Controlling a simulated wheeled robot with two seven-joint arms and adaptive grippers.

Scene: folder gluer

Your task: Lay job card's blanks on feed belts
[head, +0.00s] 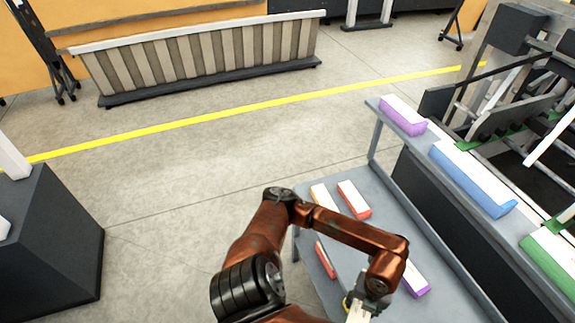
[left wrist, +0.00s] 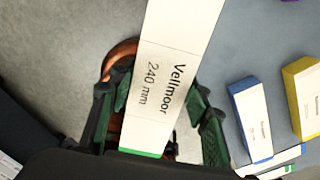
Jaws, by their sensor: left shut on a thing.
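My left gripper (head: 367,296) is shut on a white blank with a green edge (left wrist: 163,85). The blank also shows partly at the bottom of the head view (head: 358,313). It is printed "Vellmoor 240 mm" and runs between the two green-black fingers in the left wrist view. On the grey table lie a red-edged blank (head: 354,199), an orange-edged one (head: 319,194), another red one (head: 325,261) and a purple-edged one (head: 415,281). Blue (left wrist: 255,118) and yellow (left wrist: 303,95) ones show in the left wrist view. My right gripper is not in view.
A raised grey shelf carries purple (head: 402,116), blue (head: 472,179) and green (head: 550,260) white-topped stacks. The dark-framed machine (head: 505,100) with green strips stands beyond it. A dark block (head: 48,240) stands at left. The floor between is clear.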

